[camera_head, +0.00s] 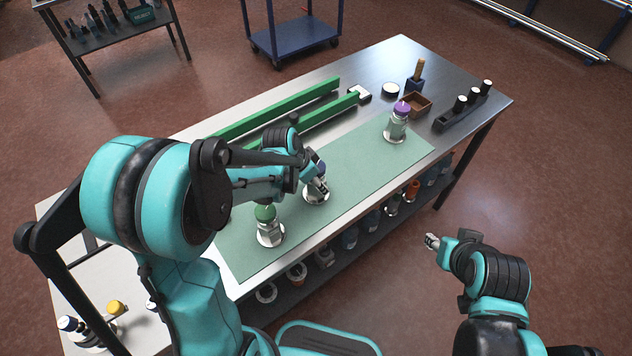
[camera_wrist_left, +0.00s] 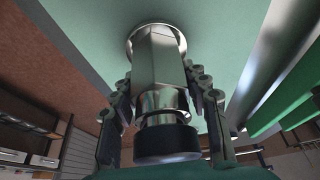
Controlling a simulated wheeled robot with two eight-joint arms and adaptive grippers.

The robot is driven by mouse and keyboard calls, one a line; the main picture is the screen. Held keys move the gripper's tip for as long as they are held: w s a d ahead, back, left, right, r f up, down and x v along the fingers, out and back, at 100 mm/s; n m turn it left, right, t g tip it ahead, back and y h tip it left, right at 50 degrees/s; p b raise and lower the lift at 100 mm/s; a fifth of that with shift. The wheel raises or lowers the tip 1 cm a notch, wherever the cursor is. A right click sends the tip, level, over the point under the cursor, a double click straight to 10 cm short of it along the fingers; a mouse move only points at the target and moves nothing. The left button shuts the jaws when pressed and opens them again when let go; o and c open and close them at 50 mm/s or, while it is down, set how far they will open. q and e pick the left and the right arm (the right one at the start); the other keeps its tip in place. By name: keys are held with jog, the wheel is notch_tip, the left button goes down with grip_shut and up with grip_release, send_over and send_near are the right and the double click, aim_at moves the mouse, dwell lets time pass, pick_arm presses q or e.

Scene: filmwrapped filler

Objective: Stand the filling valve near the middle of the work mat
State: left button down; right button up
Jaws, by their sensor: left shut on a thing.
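My left gripper (camera_head: 320,185) is shut on a filling valve (camera_head: 316,197) near the middle of the green work mat (camera_head: 345,180). In the left wrist view the gripper (camera_wrist_left: 165,110) has one finger on each side of the valve (camera_wrist_left: 158,62), which shows a metal hex body, a round flange and a dark cap. The flange appears to be at the mat surface; I cannot tell if it fully rests there. The valve looks upright. A green-capped valve (camera_head: 268,228) and a purple-capped valve (camera_head: 397,124) stand on the mat. My right gripper (camera_head: 432,241) is off the table, its jaws unclear.
Green rails (camera_head: 285,108) lie behind the mat. A brown box (camera_head: 414,105), a blue holder (camera_head: 415,85) and a dark rack (camera_head: 464,110) stand at the far right end. Several parts sit on the shelf below. The mat is clear between the held and purple-capped valves.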

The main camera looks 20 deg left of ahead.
pick_arm(q)
jog(key=shift+f, duration=0.2)
jog(key=c, duration=0.8)
grip_release()
jog(key=shift+r, duration=0.15)
jog(key=shift+r, duration=0.3)
jog(key=p+v, duration=0.4)
jog(key=v, duration=0.8)
jog(key=shift+s+a+r+n+t+y, duration=0.1)
jog(key=shift+s+r+n+t+y, duration=0.45)
jog(key=shift+s+n, duration=1.15)
jog(key=shift+s+r+n+t+y, duration=0.4)
jog(key=shift+s+r+n+t, duration=0.4)
jog(key=shift+s, duration=1.8)
jog(key=shift+s+a+r+n+t+y, duration=0.1)
jog(key=shift+s+r+n+t+y, duration=0.55)
jog(key=shift+s+n, duration=1.05)
jog(key=shift+s+r+m, duration=0.15)
jog(key=shift+s+m, duration=0.25)
